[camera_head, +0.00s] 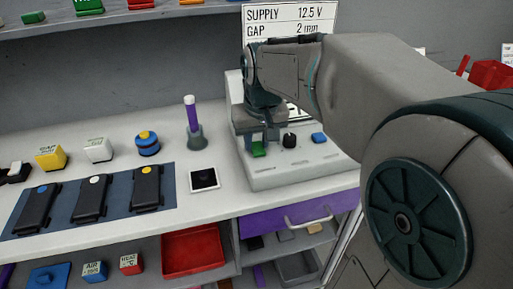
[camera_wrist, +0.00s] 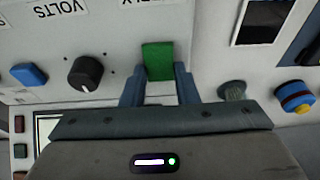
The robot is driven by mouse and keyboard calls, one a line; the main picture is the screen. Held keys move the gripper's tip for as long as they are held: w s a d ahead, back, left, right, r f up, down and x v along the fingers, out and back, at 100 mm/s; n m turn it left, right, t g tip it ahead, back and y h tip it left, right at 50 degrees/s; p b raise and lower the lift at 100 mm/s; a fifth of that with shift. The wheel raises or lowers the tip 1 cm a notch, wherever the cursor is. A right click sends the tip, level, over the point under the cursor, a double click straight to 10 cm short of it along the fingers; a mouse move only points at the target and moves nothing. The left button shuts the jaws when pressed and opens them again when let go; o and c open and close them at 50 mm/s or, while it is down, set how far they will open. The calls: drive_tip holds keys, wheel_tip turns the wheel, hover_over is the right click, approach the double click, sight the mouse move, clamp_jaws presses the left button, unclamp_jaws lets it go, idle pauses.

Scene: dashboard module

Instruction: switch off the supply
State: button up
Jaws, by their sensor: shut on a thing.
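The supply (camera_head: 310,172) is a light grey unit on the bench, right of centre in the head view. Its panel (camera_wrist: 112,50) fills the upper left of the wrist view. A green switch (camera_wrist: 158,60) stands on it beside a partly cut-off label; it also shows in the head view (camera_head: 259,150). My gripper (camera_wrist: 160,76) is shut on the green switch, with one finger at each side. My gripper in the head view (camera_head: 260,136) comes down over the switch. A black knob (camera_wrist: 87,73) and a blue button (camera_wrist: 29,74) sit beside it.
A sign (camera_head: 290,14) behind reads SUPPLY 12.5 V, GAP 2 mm. A purple drawer (camera_head: 275,222) is below. My arm hides the right side.

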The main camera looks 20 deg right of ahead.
drive_tip(key=shift+s+f+t+b, duration=0.2)
drive_tip(key=shift+t+b, duration=0.3)
drive_tip(key=shift+b, duration=0.25)
drive_tip(key=shift+r+t, duration=0.2)
drive_tip(key=shift+t, duration=0.1)
drive_tip(key=o, duration=1)
drive_tip(key=p+v, duration=0.2)
drive_tip(key=v, duration=1.2)
drive_tip(key=shift+p, duration=0.5)
